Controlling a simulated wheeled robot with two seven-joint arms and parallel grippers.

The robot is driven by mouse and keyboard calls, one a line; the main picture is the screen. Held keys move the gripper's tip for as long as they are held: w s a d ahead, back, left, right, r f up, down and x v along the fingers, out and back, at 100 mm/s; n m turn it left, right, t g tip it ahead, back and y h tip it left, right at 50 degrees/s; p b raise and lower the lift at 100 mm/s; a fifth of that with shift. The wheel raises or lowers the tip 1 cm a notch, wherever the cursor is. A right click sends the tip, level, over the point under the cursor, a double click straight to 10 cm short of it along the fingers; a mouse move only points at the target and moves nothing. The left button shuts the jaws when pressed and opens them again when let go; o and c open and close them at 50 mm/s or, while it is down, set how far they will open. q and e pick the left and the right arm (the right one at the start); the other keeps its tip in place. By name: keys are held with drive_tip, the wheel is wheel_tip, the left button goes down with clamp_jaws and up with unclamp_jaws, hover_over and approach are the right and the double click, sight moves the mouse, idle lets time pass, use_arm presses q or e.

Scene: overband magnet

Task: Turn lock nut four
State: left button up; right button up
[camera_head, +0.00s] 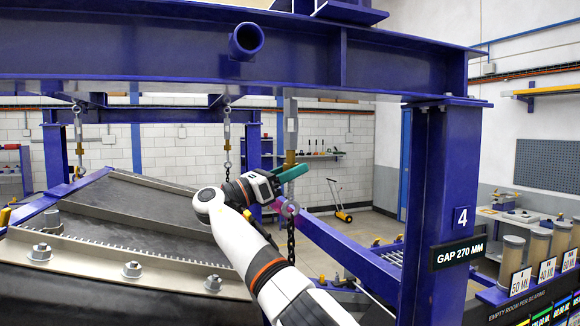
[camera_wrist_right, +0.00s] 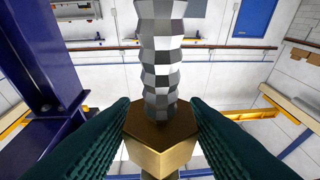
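The brass hex lock nut (camera_wrist_right: 163,158) sits on a grey threaded rod (camera_wrist_right: 161,60) in the middle of the right wrist view. In the head view the rod (camera_head: 291,120) hangs from the blue frame near the post marked 4, and the brass lock nut (camera_head: 290,157) shows small on it, partly hidden by the gripper. My right gripper (camera_wrist_right: 160,112) has its dark green fingers on opposite sides of the nut, against its edges. In the head view the right gripper (camera_head: 291,174) reaches to the rod from the left. My left gripper is in neither view.
A blue post (camera_head: 440,200) with a "4" plate and a "GAP 270 MM" sign (camera_head: 458,253) stands right of the gripper. A blue beam (camera_head: 180,50) crosses above. The dark magnet body (camera_head: 130,215), with several bolts, lies left. A chain (camera_head: 290,240) hangs below the rod.

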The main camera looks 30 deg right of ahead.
drive_tip(key=shift+o, duration=1.4)
drive_tip(key=shift+r, duration=0.1)
drive_tip(key=shift+a, duration=0.15)
drive_tip(key=w+a, duration=0.1)
drive_tip(key=a, duration=0.6)
drive_tip(key=shift+w+a, duration=0.15)
drive_tip(key=shift+a, duration=0.2)
drive_tip(key=o, duration=0.6)
drive_tip(key=shift+c, duration=0.2)
